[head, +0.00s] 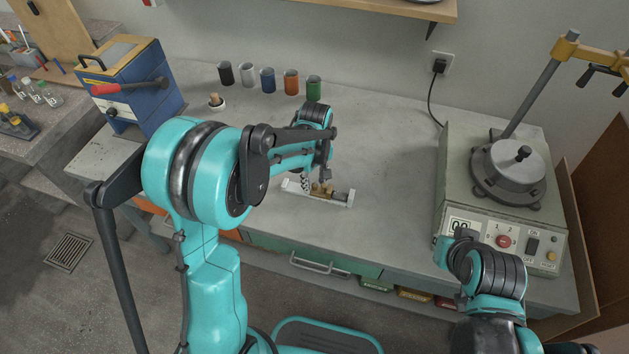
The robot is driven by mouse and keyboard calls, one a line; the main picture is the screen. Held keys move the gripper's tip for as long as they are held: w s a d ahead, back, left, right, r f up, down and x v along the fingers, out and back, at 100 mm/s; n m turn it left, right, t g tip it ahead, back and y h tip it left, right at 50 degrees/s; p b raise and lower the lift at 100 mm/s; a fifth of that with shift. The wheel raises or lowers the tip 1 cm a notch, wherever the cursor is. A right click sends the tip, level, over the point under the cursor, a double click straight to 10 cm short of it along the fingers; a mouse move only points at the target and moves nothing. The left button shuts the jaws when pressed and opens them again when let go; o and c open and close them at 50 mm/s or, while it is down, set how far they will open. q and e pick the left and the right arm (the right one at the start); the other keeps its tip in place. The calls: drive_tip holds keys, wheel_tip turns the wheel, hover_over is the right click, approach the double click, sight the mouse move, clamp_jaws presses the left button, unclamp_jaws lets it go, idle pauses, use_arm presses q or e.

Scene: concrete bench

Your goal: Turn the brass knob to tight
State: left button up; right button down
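A small pale fixture (338,201) lies on the concrete bench, with brass-coloured parts (318,189) at its middle and a dark cylinder at its right end. The brass knob seems to be among these parts, but it is too small to make out clearly. My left gripper (323,179) points down right over the brass parts. Its fingers are small and partly hidden, so I cannot tell if they touch or grip the knob. My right arm is at the lower right, in front of the grey machine; its gripper's fingers cannot be made out.
Several coloured cups (268,80) stand in a row at the back. A blue box (128,85) with a red-handled lever is at the left. A grey machine (455,180) with a lidded pot (508,170) fills the right end. Bench between fixture and machine is clear.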

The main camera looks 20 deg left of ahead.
sight(315, 184)
use_arm(q)
drive_tip(key=shift+r, duration=0.1)
wheel_tip(315, 184, up, 12)
idle(0.4)
